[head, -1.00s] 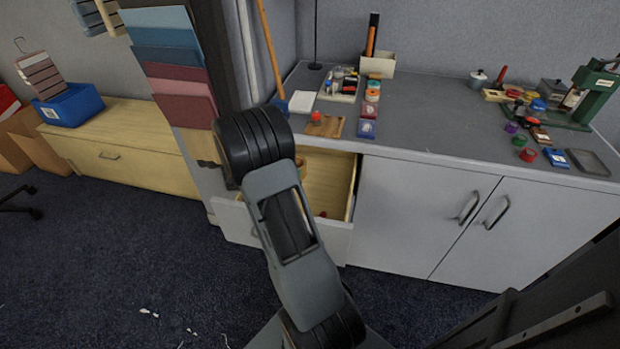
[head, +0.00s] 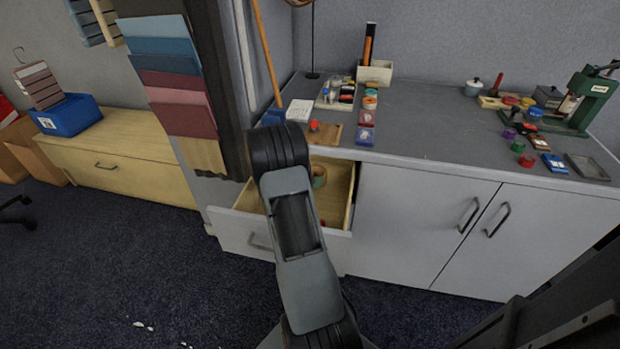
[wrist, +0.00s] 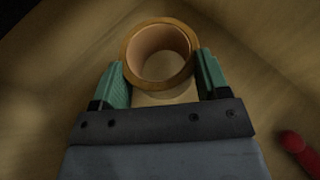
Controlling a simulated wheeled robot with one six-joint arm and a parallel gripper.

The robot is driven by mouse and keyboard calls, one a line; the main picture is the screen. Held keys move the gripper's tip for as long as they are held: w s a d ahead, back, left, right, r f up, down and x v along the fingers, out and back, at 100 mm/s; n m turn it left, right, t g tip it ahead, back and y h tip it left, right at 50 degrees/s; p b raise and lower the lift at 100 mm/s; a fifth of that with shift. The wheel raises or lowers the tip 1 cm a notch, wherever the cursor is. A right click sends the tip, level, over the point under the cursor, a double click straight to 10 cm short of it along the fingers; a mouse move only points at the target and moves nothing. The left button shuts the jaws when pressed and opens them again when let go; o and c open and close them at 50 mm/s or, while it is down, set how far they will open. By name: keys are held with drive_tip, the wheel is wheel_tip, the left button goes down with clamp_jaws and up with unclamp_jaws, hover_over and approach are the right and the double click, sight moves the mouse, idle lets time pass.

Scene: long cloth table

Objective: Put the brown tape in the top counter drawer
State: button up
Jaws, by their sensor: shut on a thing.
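The brown tape (wrist: 126,52) is a roll with an open core, held between the two green fingers of my gripper (wrist: 160,80) in the wrist view. My gripper is shut on its sides. The pale wooden drawer floor lies beneath the roll; I cannot tell whether the roll touches it. The top counter drawer (head: 240,226) is pulled open in the head view, with a grey front and a light wood inside. The roll also shows in the drawer in the head view (head: 319,176). My arm hides part of the drawer and my gripper there.
A red object (wrist: 298,148) lies in the drawer to the right of my gripper. The grey counter (head: 430,120) above holds a wooden board (head: 325,135), small tins and a green press (head: 590,95). Closed cupboard doors (head: 410,225) are right of the drawer.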

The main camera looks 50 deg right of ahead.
drive_tip(key=shift+f+b, duration=0.6)
drive_tip(key=shift+b, duration=0.4)
drive_tip(key=o, duration=0.9)
drive_tip(key=shift+o, duration=0.2)
drive_tip(key=shift+r, duration=0.1)
drive_tip(key=shift+r+p, duration=0.5)
drive_tip(key=shift+p, duration=0.25)
drive_tip(key=p+v, duration=0.1)
drive_tip(key=v, duration=1.1)
drive_tip(key=shift+p, duration=0.35)
